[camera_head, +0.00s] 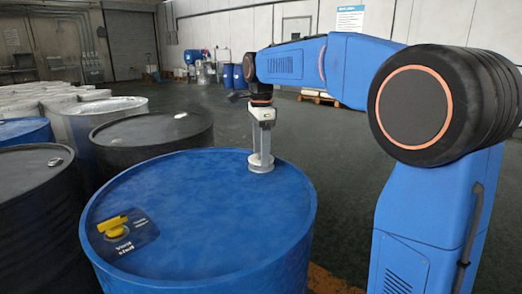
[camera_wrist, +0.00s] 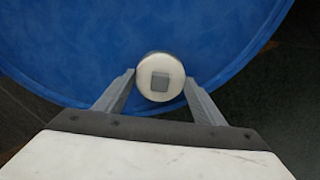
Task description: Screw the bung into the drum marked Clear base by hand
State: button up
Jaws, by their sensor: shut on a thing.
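A blue drum (camera_head: 200,200) fills the lower middle of the head view, and its blue top (camera_wrist: 70,40) shows in the wrist view. A round white bung (camera_wrist: 160,62) with a grey square in its middle is at the drum's far right rim, seen from above. My gripper (camera_head: 261,160) points down over that spot, its two fingers on either side of the bung and shut on it. The bung's lower part and its hole are hidden, so I cannot tell how deep it sits. No Clear base marking is legible.
A yellow valve handle (camera_head: 112,224) on a dark label sits at the drum top's near left. Dark and blue drums (camera_head: 150,140) crowd the left side. Blue drums on a pallet (camera_head: 233,77) stand far back. Dark floor right of the drum is clear.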

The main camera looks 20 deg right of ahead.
jog(key=o, duration=1.1)
jog(key=shift+o, duration=0.2)
notch_tip(320, 180, up, 17)
jog(key=shift+r, duration=0.15)
